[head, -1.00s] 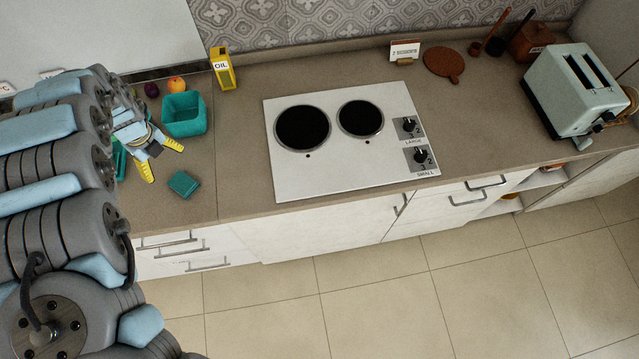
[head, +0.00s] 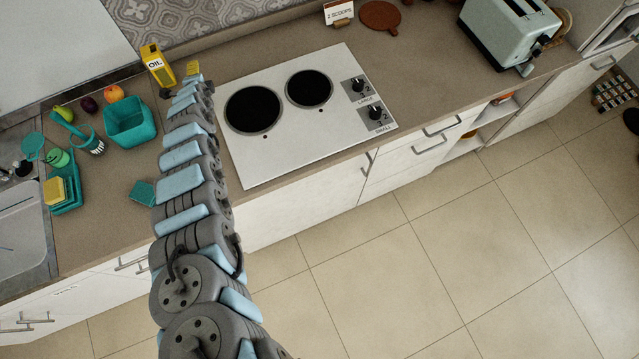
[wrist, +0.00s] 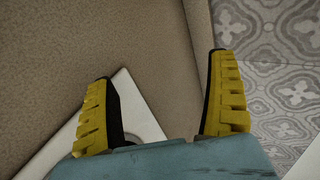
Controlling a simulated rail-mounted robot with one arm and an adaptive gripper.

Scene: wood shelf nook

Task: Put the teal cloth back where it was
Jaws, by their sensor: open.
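The teal cloth (head: 142,193), a small folded square, lies flat on the brown counter near its front edge, partly behind my arm in the head view. My gripper (head: 193,70) is at the far end of my outstretched arm, beyond the cloth and by the cooktop's back left corner. In the wrist view my gripper (wrist: 162,66) has its yellow fingers wide apart with nothing between them. The cloth is not in the wrist view.
A teal bin (head: 130,135) stands behind the cloth. A yellow oil box (head: 158,66) is just left of my gripper. A teal caddy (head: 68,205) with a yellow sponge (head: 54,190) is beside the sink (head: 20,235). The white cooktop (head: 290,150) is to the right.

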